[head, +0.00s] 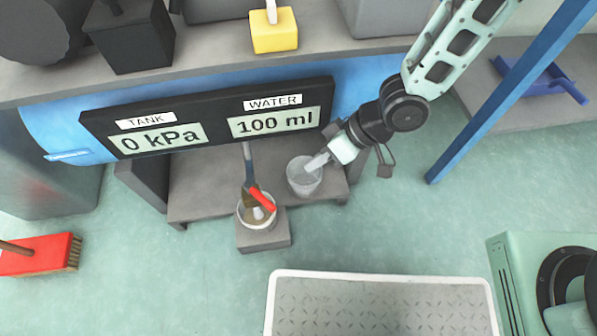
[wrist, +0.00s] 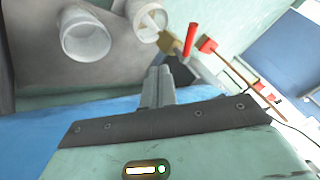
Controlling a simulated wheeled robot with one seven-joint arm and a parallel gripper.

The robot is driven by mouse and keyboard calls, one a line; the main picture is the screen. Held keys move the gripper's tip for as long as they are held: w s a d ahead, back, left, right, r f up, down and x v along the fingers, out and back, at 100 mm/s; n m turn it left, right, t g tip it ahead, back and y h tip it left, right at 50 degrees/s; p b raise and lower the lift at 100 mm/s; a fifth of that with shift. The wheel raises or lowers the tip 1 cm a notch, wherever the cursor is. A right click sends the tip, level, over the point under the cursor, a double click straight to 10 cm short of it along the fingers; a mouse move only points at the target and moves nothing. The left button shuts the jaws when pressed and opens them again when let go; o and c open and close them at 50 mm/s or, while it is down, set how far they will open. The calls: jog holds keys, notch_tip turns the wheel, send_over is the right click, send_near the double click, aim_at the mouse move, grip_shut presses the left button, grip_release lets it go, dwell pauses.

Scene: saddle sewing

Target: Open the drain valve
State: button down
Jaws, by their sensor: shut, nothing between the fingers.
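The drain valve is a brass body (head: 251,194) with a red lever (head: 262,199), on a grey pipe below the blue tank (head: 45,125). The lever slants down to the right in the head view. In the wrist view the brass body (wrist: 170,43) and the lever (wrist: 190,40) show beyond the fingertips. A cup (head: 243,218) stands on a grey block under the valve, holding something whitish. My gripper (head: 311,168) is shut and empty, right of the valve, its tip over a second translucent cup (head: 304,184). Its closed fingers (wrist: 159,72) appear apart from the lever.
A black panel (head: 219,133) above the valve reads tank 0 kPa and water 100 ml. A grey shelf (head: 200,211) lies behind the valve. A blue post (head: 480,110) stands right of my arm. A white-rimmed tray (head: 380,276) lies in front; floor between is clear.

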aim_at(261, 200)
jog(key=s+a+f+b, duration=0.4)
jog(key=a+f+b, duration=0.2)
jog(key=a+b, duration=0.1)
jog(key=shift+a+b, duration=0.3)
jog(key=shift+a, duration=0.25)
jog(key=shift+s, duration=0.1)
jog(key=shift+s+b, duration=0.15)
jog(key=shift+b, duration=0.15)
